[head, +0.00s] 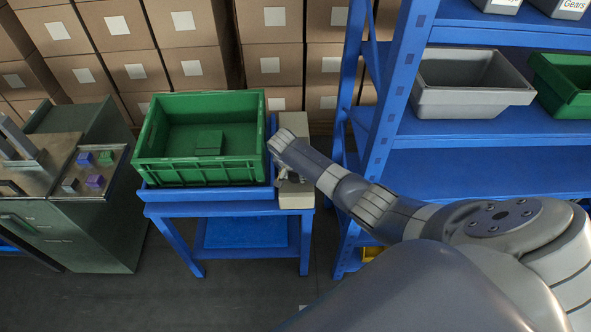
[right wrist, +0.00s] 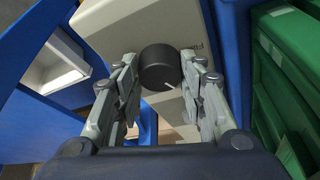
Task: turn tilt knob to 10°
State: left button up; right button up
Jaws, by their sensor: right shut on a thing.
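The tilt knob (right wrist: 158,66) is a round black knob with a white pointer line, seen in the right wrist view on the face of a beige box (right wrist: 120,22). The line points toward the lower right in that view. My right gripper (right wrist: 162,74) is shut on the knob, one finger on each side of it. In the head view my right gripper (head: 285,172) is at the beige box (head: 297,196), and my wrist and the gripper hide the knob there. No angle scale is legible. My left gripper is not in view.
A green crate (head: 204,174) sits on a blue stand (head: 168,209), left of the beige box. A blue shelf rack (head: 450,133) with grey and green bins stands close on the right. A dark machine cabinet (head: 80,235) stands at the left. Cardboard boxes fill the back.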

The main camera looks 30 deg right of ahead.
jog(key=shift+w+m+g+h+b, duration=0.15)
jog(key=shift+m+g+b, duration=0.25)
jog(key=shift+m, duration=0.75)
jog(key=shift+s+m+g+h+b, duration=0.15)
jog(key=shift+m+g+b, duration=0.2)
jog(key=shift+m, duration=0.8)
jog(key=shift+w, duration=0.1)
jog(key=o, duration=1.1)
jog(key=shift+c, duration=0.2)
jog(key=v, duration=1.2)
jog(key=shift+w, duration=0.15)
